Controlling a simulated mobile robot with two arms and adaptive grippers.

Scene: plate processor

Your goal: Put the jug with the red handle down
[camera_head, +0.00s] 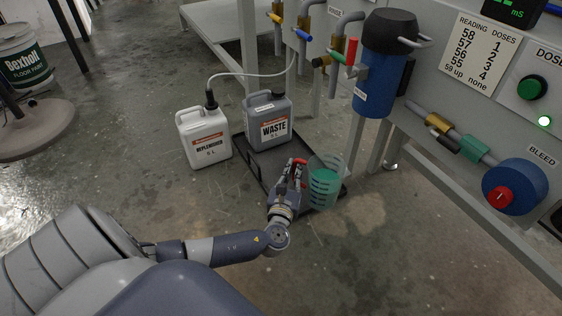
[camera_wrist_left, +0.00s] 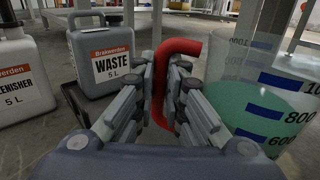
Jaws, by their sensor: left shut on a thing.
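The clear jug with the red handle (camera_head: 325,187) has green liquid in it and stands upright, at or just above the front right end of the dark tray (camera_head: 253,166). Whether its base touches the tray or floor cannot be told. My left gripper (camera_head: 296,177) is shut on the red handle, on the jug's left side. In the left wrist view the fingers (camera_wrist_left: 168,88) are on both sides of the red handle (camera_wrist_left: 180,48), and the jug's marked wall (camera_wrist_left: 262,75) is at the right. My right gripper is not in view.
A grey waste can (camera_head: 268,122) stands on the tray's far part. A white replenisher can (camera_head: 203,138) stands left of it. The blue filter housing (camera_head: 385,65) and the machine's pipes are up and right of the jug. Floor in front is clear.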

